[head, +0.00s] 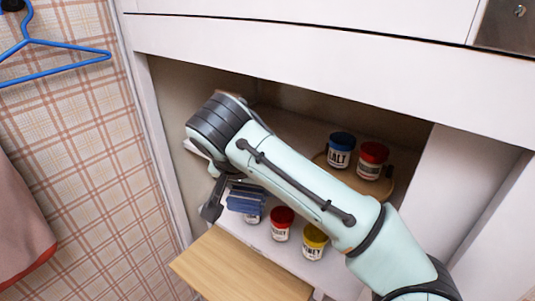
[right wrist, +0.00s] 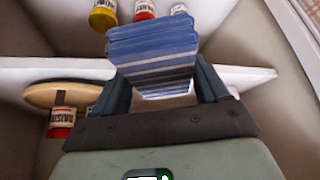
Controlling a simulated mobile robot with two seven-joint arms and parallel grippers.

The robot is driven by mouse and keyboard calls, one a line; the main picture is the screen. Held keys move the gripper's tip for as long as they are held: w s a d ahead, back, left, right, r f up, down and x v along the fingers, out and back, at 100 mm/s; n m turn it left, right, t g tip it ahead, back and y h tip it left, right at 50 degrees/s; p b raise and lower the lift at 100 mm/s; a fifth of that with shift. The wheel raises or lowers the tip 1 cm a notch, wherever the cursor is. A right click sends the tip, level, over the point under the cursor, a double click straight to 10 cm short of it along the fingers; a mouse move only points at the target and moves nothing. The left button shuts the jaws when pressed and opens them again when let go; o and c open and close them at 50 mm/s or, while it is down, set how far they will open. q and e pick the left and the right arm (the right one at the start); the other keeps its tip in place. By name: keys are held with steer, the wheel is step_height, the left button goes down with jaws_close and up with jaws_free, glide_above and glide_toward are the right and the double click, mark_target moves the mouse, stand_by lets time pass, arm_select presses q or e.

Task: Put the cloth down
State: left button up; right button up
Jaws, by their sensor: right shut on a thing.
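A folded blue striped cloth (head: 246,197) is inside the white cabinet opening in the head view. It also fills the top middle of the right wrist view (right wrist: 152,42). My right gripper (head: 230,200) is shut on it, with its fingers at either side of the cloth. The cloth is close to the shelf (head: 262,247) and in front of a jar that it partly hides; I cannot tell whether it touches the shelf. My left gripper is not in view.
A red-lidded jar (head: 281,223) and a yellow-lidded jar (head: 314,241) stand on the shelf. A blue-lidded jar (head: 341,150) and another red-lidded jar (head: 372,160) stand on a round wooden tray (head: 320,161) behind my arm. A wooden board (head: 235,265) is below. A blue hanger (head: 60,72) hangs left.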

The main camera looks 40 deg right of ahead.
steer(key=w+d, duration=0.2)
steer(key=w+d+p, duration=0.1)
steer(key=w+d, duration=0.1)
steer(key=d, duration=0.1)
steer(key=w+d+p, duration=0.1)
steer(key=w+d, duration=0.1)
steer(key=shift+d, duration=0.15)
steer(key=w+d+p, duration=0.1)
steer(key=w+d, duration=0.1)
steer(key=d, duration=0.1)
steer(key=shift+w+d+r+p, duration=0.15)
steer(key=shift+w+d+p, duration=0.1)
steer(key=shift+p, duration=0.15)
steer(key=shift+w+f+b, duration=0.1)
steer(key=shift+f+b, duration=0.35)
steer(key=shift+f, duration=0.6)
steer(key=shift+s+r, duration=0.2)
steer(key=shift+w+f, duration=0.15)
steer(key=shift+f, duration=0.05)
steer(key=o, duration=0.9)
steer(key=shift+r, duration=0.15)
